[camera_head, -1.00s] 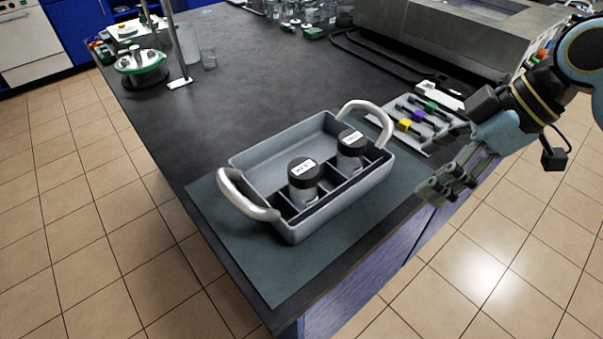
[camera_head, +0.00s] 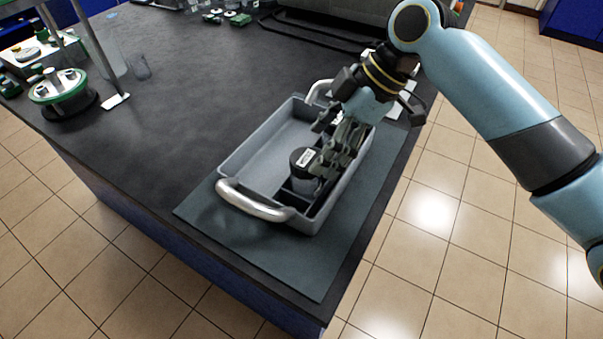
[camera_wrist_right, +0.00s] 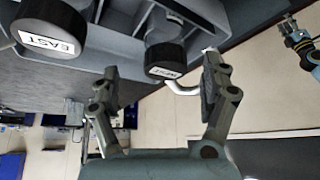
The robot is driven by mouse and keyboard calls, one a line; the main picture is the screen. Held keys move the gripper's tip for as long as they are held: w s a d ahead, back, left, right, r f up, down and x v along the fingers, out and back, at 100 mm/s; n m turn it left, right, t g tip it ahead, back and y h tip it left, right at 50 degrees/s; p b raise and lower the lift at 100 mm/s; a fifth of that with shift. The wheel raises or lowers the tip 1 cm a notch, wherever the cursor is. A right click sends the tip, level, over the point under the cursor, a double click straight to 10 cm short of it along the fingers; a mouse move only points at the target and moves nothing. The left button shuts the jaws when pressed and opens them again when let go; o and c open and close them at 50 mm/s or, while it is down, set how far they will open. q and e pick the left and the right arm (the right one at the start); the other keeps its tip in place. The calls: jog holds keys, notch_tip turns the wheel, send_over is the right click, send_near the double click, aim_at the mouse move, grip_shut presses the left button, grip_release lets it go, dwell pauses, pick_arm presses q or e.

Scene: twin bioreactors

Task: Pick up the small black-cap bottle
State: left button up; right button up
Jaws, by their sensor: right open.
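A grey tray (camera_head: 236,163) with white handles stands on a dark mat and holds two black-cap bottles. One black-cap bottle (camera_head: 303,163) shows at the near end of its divided side; the other is hidden behind my arm in the head view. My right gripper (camera_head: 326,146) is over the tray, its open fingers beside the visible bottle. In the right wrist view, the bottle marked WEST (camera_wrist_right: 165,58) lies between the open fingers, with no clear contact. The bottle marked EAST (camera_wrist_right: 47,22) is at upper left, outside the fingers.
The dark mat (camera_head: 325,268) lies under the tray on a black bench (camera_head: 190,85). The tray's dividers and handles are close to my fingers. A green-rimmed vessel (camera_head: 60,92) and a stand are at the far left. The bench left of the tray is clear.

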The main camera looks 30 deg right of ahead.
aim_at(313, 159)
jog(key=shift+x, duration=0.8)
jog(key=x, duration=0.3)
jog(key=p+x, duration=0.1)
jog(key=shift+s+a+f, duration=0.15)
jog(key=shift+s+a, duration=0.1)
jog(key=shift+a, duration=0.05)
jog(key=shift+c, duration=0.3)
jog(key=c, duration=1.3)
